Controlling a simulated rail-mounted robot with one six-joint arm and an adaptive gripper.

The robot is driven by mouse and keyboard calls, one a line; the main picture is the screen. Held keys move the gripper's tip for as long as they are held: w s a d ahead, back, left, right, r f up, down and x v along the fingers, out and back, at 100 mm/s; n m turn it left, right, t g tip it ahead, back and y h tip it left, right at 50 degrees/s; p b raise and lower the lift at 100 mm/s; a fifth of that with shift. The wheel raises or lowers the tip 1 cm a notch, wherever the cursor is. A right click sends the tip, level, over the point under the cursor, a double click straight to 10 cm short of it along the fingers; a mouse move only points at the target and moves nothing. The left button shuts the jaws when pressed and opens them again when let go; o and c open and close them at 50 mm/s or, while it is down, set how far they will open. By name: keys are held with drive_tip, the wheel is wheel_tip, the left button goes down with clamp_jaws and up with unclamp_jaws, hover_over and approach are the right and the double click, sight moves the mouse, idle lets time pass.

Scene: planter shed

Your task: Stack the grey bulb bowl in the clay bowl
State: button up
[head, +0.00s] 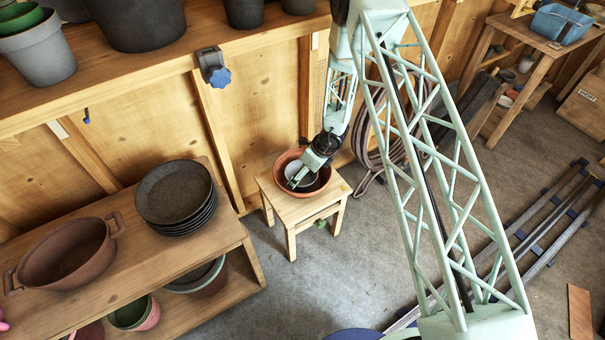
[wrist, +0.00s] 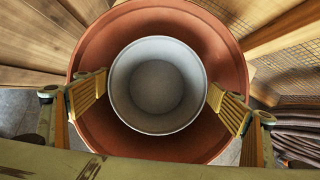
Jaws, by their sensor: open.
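The clay bowl (head: 280,164) is wide and reddish-brown and stands upright on a small wooden stool. The grey bulb bowl (head: 291,169) is smaller and pale and sits inside it, close to centred in the wrist view (wrist: 158,83). The clay bowl's rim surrounds it on all sides in the wrist view (wrist: 160,22). My gripper (head: 304,176) reaches down into the clay bowl. In the wrist view my gripper (wrist: 158,92) is open, with one finger on each side of the grey bowl, close to its rim. I cannot tell whether the fingers touch it. The grey bowl's underside is hidden.
The stool (head: 307,211) stands against the wooden wall. A shelf (head: 205,240) at the left holds a stack of dark saucers (head: 175,192) and a brown handled pot (head: 66,254). A bench with pots runs above.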

drive_tip(key=shift+r+p, duration=0.2)
drive_tip(key=shift+p, duration=0.1)
drive_tip(key=shift+d+r+p, duration=0.1)
drive_tip(key=shift+r+p, duration=0.65)
drive_tip(key=p+v, duration=0.1)
drive_tip(key=v, duration=1)
drive_tip(key=shift+s, duration=0.2)
drive_tip(key=shift+d+r, duration=0.1)
idle(0.4)
